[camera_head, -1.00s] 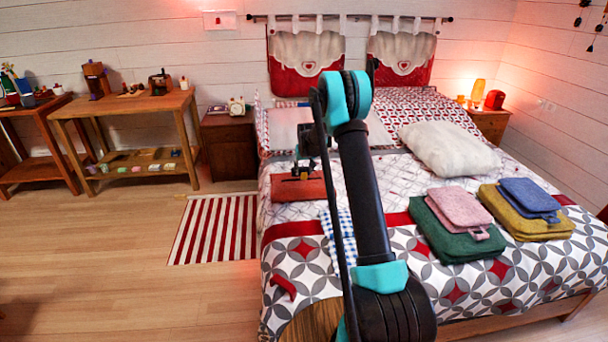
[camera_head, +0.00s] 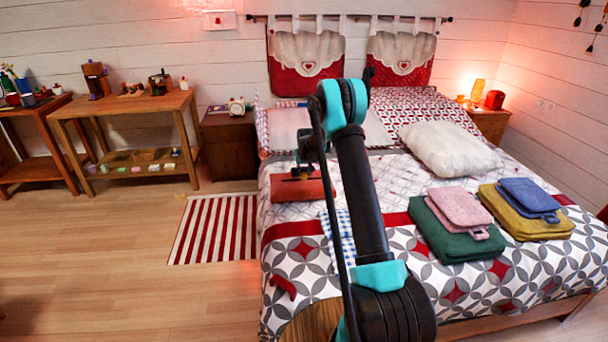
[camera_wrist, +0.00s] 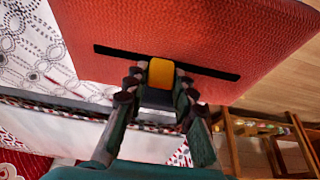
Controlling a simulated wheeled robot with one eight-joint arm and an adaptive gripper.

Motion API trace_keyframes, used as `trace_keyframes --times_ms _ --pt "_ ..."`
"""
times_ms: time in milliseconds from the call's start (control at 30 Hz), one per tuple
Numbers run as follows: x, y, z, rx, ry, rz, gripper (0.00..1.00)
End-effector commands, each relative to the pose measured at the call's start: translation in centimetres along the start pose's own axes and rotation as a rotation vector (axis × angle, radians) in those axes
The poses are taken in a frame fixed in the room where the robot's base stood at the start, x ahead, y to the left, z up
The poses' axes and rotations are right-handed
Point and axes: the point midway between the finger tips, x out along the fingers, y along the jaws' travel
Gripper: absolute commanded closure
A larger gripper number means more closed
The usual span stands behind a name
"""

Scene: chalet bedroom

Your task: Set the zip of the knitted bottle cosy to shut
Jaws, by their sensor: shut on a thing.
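The red knitted bottle cosy (camera_head: 290,190) lies on the bed's left side; its knit fills the top of the wrist view (camera_wrist: 200,35). A straight black zip strip (camera_wrist: 115,52) runs across it. A yellow zip pull (camera_wrist: 160,73) sits around the middle of the strip. My gripper (camera_wrist: 158,82) is shut on the yellow pull, with one finger on each side of it. In the head view my gripper (camera_head: 300,172) is small and dark over the cosy. I cannot tell which stretch of the zip is open.
Folded green and pink towels (camera_head: 455,240) and yellow and blue ones (camera_head: 528,222) lie to the right on the bed. A white pillow (camera_head: 448,150) is behind them. A wooden nightstand (camera_head: 230,148) and striped rug (camera_head: 213,230) are left of the bed.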

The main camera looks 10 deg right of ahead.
Motion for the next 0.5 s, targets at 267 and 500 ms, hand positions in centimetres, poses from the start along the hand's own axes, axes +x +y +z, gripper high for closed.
trace_keyframes --times_ms 267,500 --pt "0.0 -0.1 0.0 0.0 0.0 0.0 1.0" --pt "0.0 -4.6 0.0 -0.005 0.0 -0.002 1.0"
